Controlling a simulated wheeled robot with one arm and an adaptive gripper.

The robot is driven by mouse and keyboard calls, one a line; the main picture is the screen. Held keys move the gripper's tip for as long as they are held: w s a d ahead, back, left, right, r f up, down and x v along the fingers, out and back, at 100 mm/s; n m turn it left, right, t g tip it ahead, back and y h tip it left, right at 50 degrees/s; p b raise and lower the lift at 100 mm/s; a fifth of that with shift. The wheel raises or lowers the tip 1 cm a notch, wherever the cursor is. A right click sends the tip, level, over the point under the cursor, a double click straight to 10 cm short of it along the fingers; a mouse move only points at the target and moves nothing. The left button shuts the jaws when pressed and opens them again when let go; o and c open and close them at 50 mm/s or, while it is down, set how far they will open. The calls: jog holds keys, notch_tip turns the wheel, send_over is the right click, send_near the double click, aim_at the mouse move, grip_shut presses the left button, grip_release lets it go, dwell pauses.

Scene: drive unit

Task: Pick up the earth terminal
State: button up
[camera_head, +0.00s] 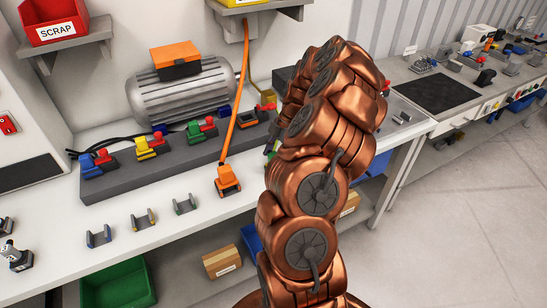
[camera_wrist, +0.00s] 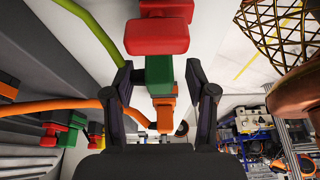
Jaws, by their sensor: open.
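A green block (camera_wrist: 159,72) with a red part (camera_wrist: 157,35) lies between the fingers of my gripper (camera_wrist: 161,95) in the wrist view. It looks like the earth terminal, but I cannot be sure. The fingers are open, one on each side, with visible gaps to the block. An orange piece (camera_wrist: 165,113) shows just below it in the picture. In the head view my copper-coloured arm hides most of the gripper and what is at it.
A grey strip (camera_head: 120,183) on the bench holds blue, yellow and green terminals (camera_head: 202,130) with red parts. A grey motor (camera_head: 180,95) stands behind. An orange cable (camera_head: 240,85) hangs to an orange plug (camera_head: 228,182). Small brackets (camera_head: 143,219) lie in front.

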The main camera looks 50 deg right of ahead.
grip_shut()
dwell(0.5)
